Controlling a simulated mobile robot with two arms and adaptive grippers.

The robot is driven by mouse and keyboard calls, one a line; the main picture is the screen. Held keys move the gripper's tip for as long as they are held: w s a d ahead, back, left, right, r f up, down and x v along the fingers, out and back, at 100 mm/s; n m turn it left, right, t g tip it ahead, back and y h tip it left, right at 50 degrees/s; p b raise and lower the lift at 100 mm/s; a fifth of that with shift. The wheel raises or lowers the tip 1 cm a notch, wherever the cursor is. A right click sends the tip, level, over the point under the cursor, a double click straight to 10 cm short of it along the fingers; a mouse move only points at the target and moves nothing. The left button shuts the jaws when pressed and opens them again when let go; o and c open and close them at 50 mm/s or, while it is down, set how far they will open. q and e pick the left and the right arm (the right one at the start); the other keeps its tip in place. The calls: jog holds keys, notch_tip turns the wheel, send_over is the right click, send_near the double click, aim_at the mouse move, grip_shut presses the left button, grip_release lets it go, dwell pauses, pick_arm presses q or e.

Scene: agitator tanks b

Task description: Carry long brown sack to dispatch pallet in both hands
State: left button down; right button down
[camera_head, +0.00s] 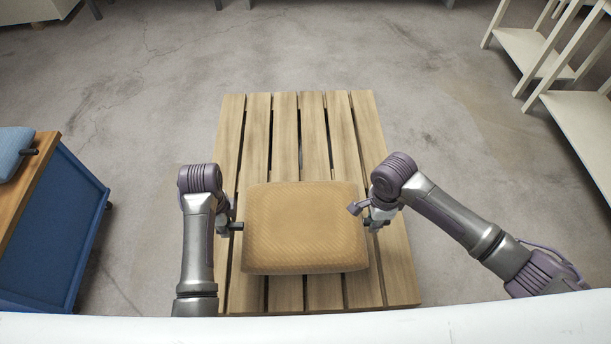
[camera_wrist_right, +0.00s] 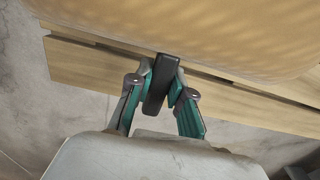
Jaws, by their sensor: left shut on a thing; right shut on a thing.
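The long brown sack (camera_head: 304,228) lies level over the near half of the slatted wooden dispatch pallet (camera_head: 285,110). I cannot tell whether it rests on the slats or hangs just above them. My left gripper (camera_head: 232,226) is shut on the black handle at the sack's left end. My right gripper (camera_head: 372,221) is at the right end. In the right wrist view, my right gripper (camera_wrist_right: 158,85) is shut on a black handle (camera_wrist_right: 158,82), with the sack (camera_wrist_right: 210,30) just beyond it and the pallet (camera_wrist_right: 90,65) below.
A blue cabinet with a wooden top (camera_head: 50,225) stands at the left, with a blue sack (camera_head: 12,150) on it. White shelving (camera_head: 575,120) stands at the upper right. The concrete floor around the pallet is clear.

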pick_arm(q)
jog(key=shift+a+r, duration=0.1)
jog(key=shift+a, duration=0.05)
pick_arm(e)
jog(key=shift+a+r, duration=0.1)
jog(key=shift+r, duration=0.1)
pick_arm(q)
jog(key=shift+f, duration=0.2)
pick_arm(e)
jog(key=shift+f, duration=0.25)
